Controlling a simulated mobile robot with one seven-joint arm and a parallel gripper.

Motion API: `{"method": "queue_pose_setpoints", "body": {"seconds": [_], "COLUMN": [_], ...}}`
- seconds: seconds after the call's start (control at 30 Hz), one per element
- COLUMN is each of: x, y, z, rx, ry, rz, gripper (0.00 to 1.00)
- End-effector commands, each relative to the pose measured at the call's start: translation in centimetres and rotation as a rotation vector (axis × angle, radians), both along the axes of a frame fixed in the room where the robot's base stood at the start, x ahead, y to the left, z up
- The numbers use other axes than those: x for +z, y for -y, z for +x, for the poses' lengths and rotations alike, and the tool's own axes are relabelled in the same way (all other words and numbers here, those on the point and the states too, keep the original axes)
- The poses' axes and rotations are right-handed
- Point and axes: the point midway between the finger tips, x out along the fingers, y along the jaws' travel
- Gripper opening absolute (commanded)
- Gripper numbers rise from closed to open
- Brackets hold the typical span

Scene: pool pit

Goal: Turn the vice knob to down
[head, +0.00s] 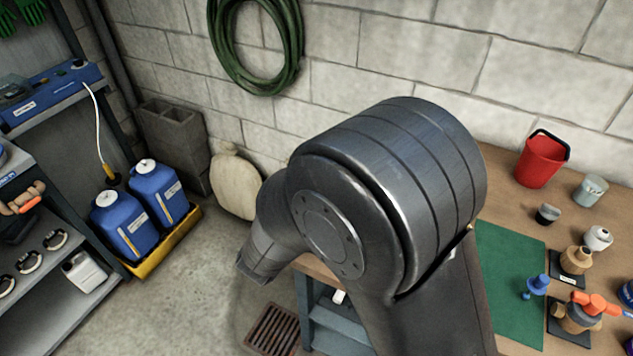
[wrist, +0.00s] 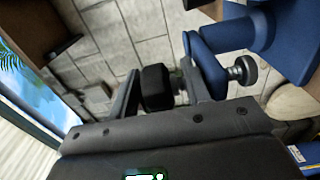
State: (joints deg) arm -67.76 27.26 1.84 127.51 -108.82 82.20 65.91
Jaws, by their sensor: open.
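In the wrist view, a blue metal body that looks like the vice (wrist: 248,32) fills the upper right. A round dark knob (wrist: 244,70) on a short metal stem shows beside it, to the right of my gripper's right finger. My gripper (wrist: 160,55) is open, its two dark fingers pointing up in the picture. A black block-like piece (wrist: 157,88) with a metal stem on its right lies between the fingers; I cannot tell whether it is the vice knob or touches a finger. In the head view my arm covers the middle, and neither vice nor gripper shows clearly.
A wooden workbench (head: 510,185) on the right carries a green mat (head: 508,275), a red bucket (head: 541,160), and several small jars and fittings. Blue jugs (head: 124,226) stand in a yellow tray at left. Open floor (head: 205,300) lies between, with a drain grate (head: 272,330).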

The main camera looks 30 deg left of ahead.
Motion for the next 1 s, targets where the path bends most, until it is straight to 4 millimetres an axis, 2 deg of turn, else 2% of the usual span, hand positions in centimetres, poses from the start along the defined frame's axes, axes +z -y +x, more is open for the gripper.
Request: {"method": "queue_pose_setpoints", "body": {"seconds": [0.13,0.4,0.9,1.0], "x": [0.03,0.03,0.16,0.21], "y": [-0.01,0.01,-0.01,-0.02], "z": [0.89,1.04,1.02,1.02], "rx": [0.001,0.001,0.0,-0.002], "ry": [0.001,0.0,0.003,0.004], "rz": [0.0,0.0,0.002,0.003], "gripper": [0.44,0.44,0.04,0.04]}}
